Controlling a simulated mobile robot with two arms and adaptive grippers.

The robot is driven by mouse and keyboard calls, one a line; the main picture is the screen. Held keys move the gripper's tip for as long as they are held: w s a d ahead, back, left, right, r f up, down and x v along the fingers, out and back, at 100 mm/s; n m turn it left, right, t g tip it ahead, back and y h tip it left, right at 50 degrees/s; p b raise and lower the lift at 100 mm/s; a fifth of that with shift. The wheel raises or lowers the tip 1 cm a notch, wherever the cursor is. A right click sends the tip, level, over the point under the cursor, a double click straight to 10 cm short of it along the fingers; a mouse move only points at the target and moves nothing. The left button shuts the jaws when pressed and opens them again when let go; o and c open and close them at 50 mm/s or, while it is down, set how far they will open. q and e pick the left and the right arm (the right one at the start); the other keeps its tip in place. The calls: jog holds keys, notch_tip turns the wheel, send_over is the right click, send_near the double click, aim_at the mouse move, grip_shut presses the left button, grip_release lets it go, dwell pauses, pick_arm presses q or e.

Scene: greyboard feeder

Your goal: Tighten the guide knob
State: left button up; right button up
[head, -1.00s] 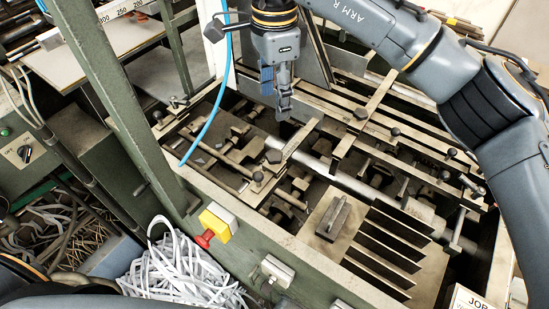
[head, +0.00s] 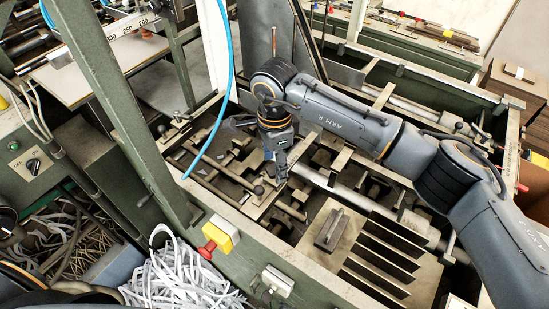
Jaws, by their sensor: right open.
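My right gripper (head: 279,177) points down over the feeder bed, low above a flat guide bar (head: 301,147). It is open, with no object seen between its fingers. The dark knob on that bar is hidden behind the gripper, so I cannot tell whether the fingers touch it or stand around it. A small round black knob (head: 258,190) shows just left of and below the fingertips. My left gripper is out of the picture.
A green frame post (head: 118,110) and a blue hose (head: 213,130) stand left of the gripper. Bars, rods and a slotted plate (head: 385,250) crowd the bed. A yellow box with a red button (head: 217,237) sits on the front rail, above white paper strips (head: 180,275).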

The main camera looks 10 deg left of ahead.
jog(key=shift+f, duration=0.4)
